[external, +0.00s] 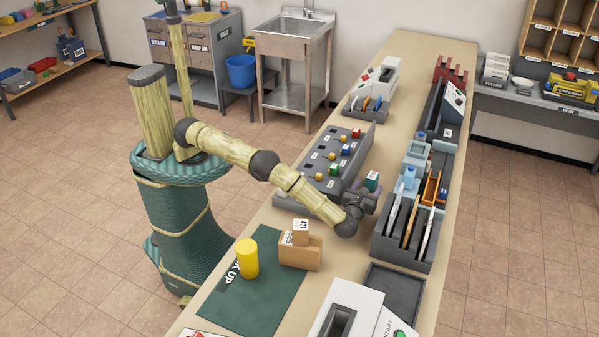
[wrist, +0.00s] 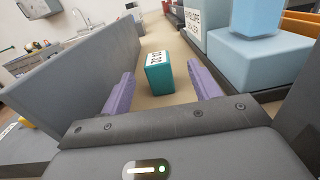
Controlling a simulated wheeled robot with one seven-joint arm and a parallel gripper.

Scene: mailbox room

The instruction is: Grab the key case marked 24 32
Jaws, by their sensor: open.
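A teal key case (wrist: 158,72) with white sideways markings stands upright on the counter in the wrist view. The digits are too small to read surely. It also shows in the external view (external: 372,180), just beyond my wrist. My gripper (wrist: 160,78) is open, its purple fingers on either side of the near end of the case in the picture. No contact between fingers and case can be made out. In the external view the fingers of my gripper (external: 368,199) are hard to make out.
A grey slotted key rack (external: 325,165) with several small coloured cases stands left of the teal case. Grey trays with upright folders (external: 408,228) and pale blue blocks (external: 417,151) stand to the right.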

